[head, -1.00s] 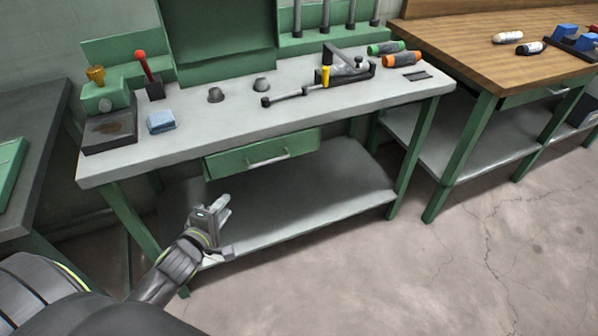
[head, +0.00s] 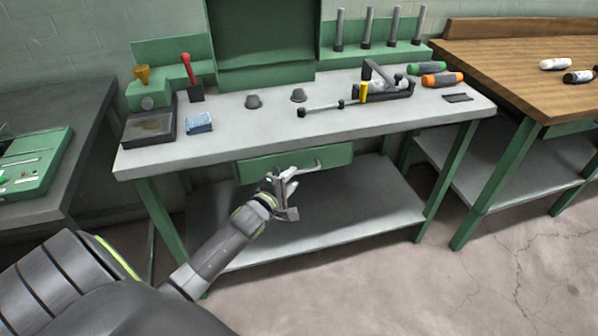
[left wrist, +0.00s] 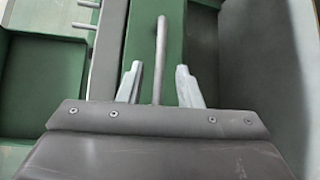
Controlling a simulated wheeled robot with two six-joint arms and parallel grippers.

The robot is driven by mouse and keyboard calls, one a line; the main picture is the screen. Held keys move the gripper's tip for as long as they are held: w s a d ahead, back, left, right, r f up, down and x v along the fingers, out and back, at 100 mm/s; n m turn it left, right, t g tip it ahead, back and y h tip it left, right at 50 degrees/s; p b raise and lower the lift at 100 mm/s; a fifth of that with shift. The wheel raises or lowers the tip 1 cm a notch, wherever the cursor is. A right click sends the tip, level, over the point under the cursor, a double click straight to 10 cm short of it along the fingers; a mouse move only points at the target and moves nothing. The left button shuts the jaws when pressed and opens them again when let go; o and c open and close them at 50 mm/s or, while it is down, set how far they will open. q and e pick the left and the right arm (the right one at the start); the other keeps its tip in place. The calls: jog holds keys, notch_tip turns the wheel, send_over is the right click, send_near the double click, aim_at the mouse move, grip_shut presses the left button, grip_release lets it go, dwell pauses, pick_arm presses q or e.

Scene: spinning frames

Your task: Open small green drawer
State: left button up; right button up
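The small green drawer (head: 333,154) hangs under the grey top of the workbench and looks shut. Its metal bar handle (head: 318,164) is partly hidden by my left gripper in the head view. My left gripper (head: 287,184) is at the drawer front. In the left wrist view my left gripper (left wrist: 160,86) is open, one finger on each side of the bar handle (left wrist: 160,45), with visible gaps between. The green drawer front (left wrist: 178,35) shows behind the handle. My right gripper is not in view.
The workbench top (head: 240,126) carries a blue cloth stack (head: 199,122), a red-handled tool (head: 188,70) and a clamp-like fixture (head: 385,83). A lower shelf (head: 350,205) lies under the drawer. A wooden table (head: 510,65) stands at right. Floor in front is clear.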

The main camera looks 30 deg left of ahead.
aim_at(299, 172)
pick_arm(q)
jog(key=shift+w+a+f, duration=0.1)
jog(key=shift+w+f, duration=0.1)
jog(key=shift+w, duration=1.05)
jog(key=shift+w+a+f, duration=0.1)
jog(key=shift+w+f, duration=0.05)
jog(key=shift+w, duration=1.05)
jog(key=shift+c, duration=0.2)
grip_shut()
